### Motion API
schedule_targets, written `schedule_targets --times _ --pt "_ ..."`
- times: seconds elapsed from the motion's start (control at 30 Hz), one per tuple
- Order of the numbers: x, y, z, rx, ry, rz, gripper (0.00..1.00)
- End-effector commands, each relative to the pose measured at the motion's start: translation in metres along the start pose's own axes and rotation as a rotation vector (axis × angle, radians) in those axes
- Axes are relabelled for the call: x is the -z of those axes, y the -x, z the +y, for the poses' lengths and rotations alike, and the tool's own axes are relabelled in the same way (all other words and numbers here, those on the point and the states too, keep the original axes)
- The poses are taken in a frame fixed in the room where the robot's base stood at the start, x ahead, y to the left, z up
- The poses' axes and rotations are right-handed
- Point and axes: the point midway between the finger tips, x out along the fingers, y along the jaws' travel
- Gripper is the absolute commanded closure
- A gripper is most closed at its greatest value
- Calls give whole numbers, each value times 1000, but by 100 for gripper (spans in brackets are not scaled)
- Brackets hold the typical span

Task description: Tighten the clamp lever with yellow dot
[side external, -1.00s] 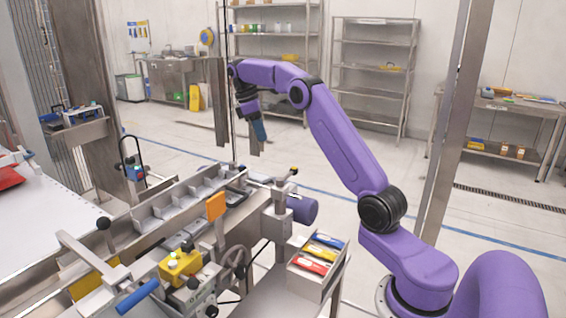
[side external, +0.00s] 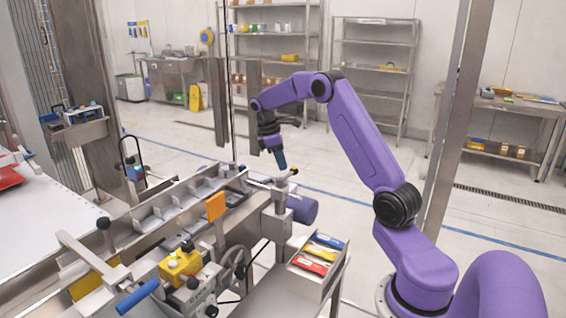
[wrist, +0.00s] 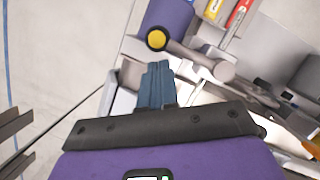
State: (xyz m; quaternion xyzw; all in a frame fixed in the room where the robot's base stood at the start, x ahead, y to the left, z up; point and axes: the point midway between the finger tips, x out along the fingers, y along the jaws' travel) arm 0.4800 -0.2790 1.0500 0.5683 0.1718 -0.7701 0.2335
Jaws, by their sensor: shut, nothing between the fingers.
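The clamp lever's black knob with a yellow dot (side external: 293,171) is at the right end of the machine's rail in the side view. In the wrist view the yellow dot (wrist: 156,39) faces the camera, and a grey metal bar runs right from beside it. My gripper (side external: 282,165) points down, just left of and behind the knob in the side view. In the wrist view its blue fingers (wrist: 157,67) are together and empty, with their tips a little below the dot in the picture. I see no clear contact with the lever.
A purple cylinder (side external: 302,209) sits below the lever. A tray (side external: 306,287) with red, yellow and blue items stands to its front right. An orange paddle (side external: 215,206) and metal compartments (side external: 176,207) lie left along the rail.

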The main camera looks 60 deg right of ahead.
Motion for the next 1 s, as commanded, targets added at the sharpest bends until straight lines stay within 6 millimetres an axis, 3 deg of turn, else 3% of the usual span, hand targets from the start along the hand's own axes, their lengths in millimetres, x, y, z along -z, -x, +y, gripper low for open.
schedule_targets --times 1.0 --pt "-12 -5 -2 27 -83 -1 100"
